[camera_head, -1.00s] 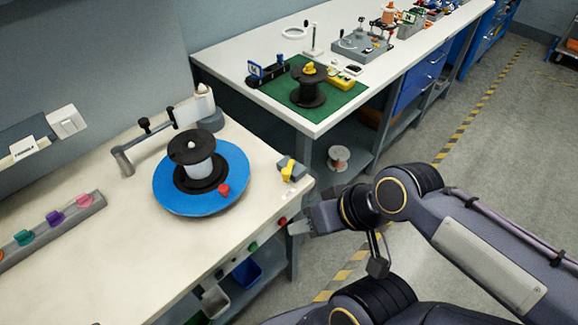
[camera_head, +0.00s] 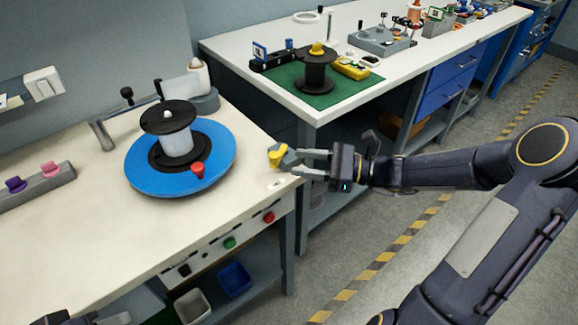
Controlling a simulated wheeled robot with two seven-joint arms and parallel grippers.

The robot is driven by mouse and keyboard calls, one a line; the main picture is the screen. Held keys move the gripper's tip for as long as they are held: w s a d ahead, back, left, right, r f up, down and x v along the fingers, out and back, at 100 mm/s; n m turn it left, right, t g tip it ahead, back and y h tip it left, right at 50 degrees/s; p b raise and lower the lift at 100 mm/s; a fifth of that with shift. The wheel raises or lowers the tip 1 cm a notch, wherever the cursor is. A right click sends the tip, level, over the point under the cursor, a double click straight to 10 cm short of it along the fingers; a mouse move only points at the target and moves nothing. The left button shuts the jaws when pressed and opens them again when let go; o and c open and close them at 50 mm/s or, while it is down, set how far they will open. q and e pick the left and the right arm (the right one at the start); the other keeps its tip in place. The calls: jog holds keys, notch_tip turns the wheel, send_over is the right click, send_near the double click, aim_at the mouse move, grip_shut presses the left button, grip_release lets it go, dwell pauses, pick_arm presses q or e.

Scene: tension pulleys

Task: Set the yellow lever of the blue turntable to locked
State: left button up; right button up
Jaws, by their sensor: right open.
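The blue turntable (camera_head: 212,145) lies on the left bench and carries a black-flanged spool (camera_head: 177,143) with a white core. A small red knob (camera_head: 198,170) stands on its rim. The yellow lever (camera_head: 276,156) sits on a small grey block at the bench's right corner, right of the turntable. My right gripper (camera_head: 299,162) is open, reaching in from the right, with its fingertips close beside the lever and its block. I cannot tell whether they touch. A part of my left gripper (camera_head: 112,319) shows at the bottom left edge, mostly cut off.
A grey rail with purple and pink clips (camera_head: 48,169) lies on the bench at left. Red and green buttons (camera_head: 230,243) line the bench front. A second bench holds a green mat (camera_head: 290,83) with a black spool (camera_head: 318,74). The front of the left bench is clear.

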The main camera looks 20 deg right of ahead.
aim_at(275, 157)
jog(key=x, duration=0.7)
jog(key=shift+w+a, duration=0.15)
jog(key=shift+w, duration=0.25)
grip_shut()
